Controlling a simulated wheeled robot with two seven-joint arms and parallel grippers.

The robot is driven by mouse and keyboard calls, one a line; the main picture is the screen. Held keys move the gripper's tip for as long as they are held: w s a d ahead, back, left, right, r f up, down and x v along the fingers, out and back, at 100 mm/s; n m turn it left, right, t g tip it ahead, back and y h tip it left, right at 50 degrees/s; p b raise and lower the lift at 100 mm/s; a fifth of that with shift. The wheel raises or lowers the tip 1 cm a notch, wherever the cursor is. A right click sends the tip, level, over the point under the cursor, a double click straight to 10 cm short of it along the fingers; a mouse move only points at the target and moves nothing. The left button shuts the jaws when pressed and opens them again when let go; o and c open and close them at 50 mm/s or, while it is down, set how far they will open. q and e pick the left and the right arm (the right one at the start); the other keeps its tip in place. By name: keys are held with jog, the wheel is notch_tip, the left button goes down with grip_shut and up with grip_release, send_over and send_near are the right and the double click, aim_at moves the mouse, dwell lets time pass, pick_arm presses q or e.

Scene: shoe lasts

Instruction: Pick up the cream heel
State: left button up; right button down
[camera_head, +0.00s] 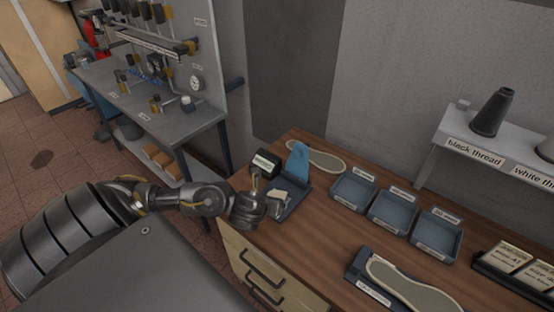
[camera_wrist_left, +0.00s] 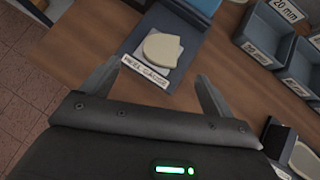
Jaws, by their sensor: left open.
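The cream heel (camera_wrist_left: 162,48) lies on the grey plate of the heel gauge (camera_wrist_left: 137,37), just behind its "HEEL GAUGE" label. In the head view the heel (camera_head: 280,196) is a small pale piece beside my left gripper (camera_head: 256,200), below the gauge's blue upright (camera_head: 298,164). In the left wrist view my left gripper (camera_wrist_left: 159,70) is open and empty, with its fingers spread to either side of the label and the heel beyond the tips. The gripper's height above the gauge is hard to judge. My right gripper is not in view.
Blue-grey labelled trays (camera_head: 397,211) stand in a row to the right. Pale soles lie at the back (camera_head: 316,158) and front right (camera_head: 412,287). A small dark display box (camera_head: 265,162) stands behind the gripper. A shelf (camera_head: 490,150) holds a dark cone. The middle tabletop is clear.

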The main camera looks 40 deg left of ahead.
pick_arm(q)
jog(key=b+x, duration=0.2)
jog(key=x, duration=0.3)
jog(key=shift+f, duration=0.15)
jog(key=shift+b+x, duration=0.85)
jog(key=shift+x, duration=1.65)
jog(key=shift+w+f, duration=0.2)
jog(key=shift+w, duration=0.1)
jog(key=shift+s, duration=0.1)
